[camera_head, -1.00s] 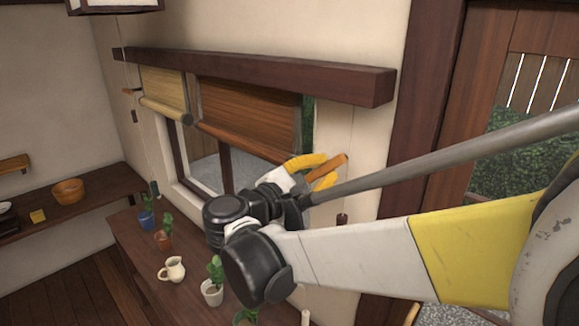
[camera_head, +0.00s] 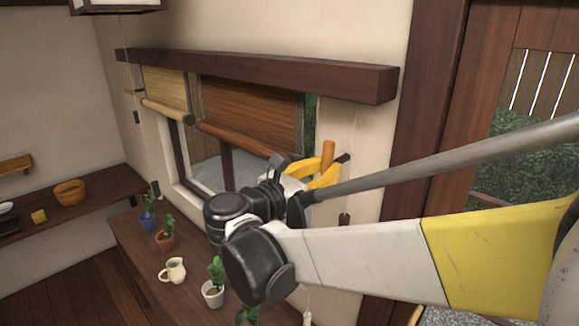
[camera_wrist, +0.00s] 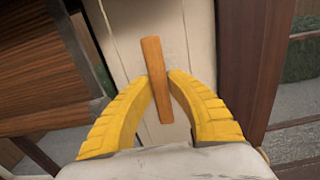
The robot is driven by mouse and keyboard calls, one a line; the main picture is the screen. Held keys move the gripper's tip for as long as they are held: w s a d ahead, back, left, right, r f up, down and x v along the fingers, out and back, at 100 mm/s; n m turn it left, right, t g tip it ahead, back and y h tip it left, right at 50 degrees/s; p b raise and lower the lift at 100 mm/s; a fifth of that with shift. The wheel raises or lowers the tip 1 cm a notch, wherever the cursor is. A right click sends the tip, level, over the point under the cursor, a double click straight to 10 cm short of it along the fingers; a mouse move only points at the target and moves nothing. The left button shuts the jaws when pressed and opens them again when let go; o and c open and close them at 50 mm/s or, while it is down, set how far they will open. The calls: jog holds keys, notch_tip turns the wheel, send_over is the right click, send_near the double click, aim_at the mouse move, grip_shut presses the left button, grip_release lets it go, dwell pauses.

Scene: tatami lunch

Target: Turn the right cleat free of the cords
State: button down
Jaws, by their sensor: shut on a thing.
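The right cleat (camera_head: 328,153), an orange-brown wooden bar, stands nearly upright in the head view on the wall right of the window. It also shows in the wrist view (camera_wrist: 154,55), slightly tilted. My gripper (camera_head: 323,170) has yellow fingers, which the wrist view (camera_wrist: 160,85) shows closed on both sides of the bar's middle. A thin cord (camera_head: 353,130) hangs on the wall beside the cleat. A dark tassel (camera_head: 344,219) hangs below. Whether any cord still loops the cleat cannot be told; my gripper and arm hide part of that area.
A brown blind (camera_head: 250,110) and a paler blind (camera_head: 165,92) hang under a dark beam (camera_head: 250,72). The left cleat (camera_head: 134,92) is on the far wall. A low counter below holds a white jug (camera_head: 173,270) and several potted plants. A dark door frame (camera_head: 425,130) stands at right.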

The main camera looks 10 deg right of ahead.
jog(key=shift+n, duration=0.3)
jog(key=c, duration=1.3)
grip_release()
jog(key=v, duration=1.2)
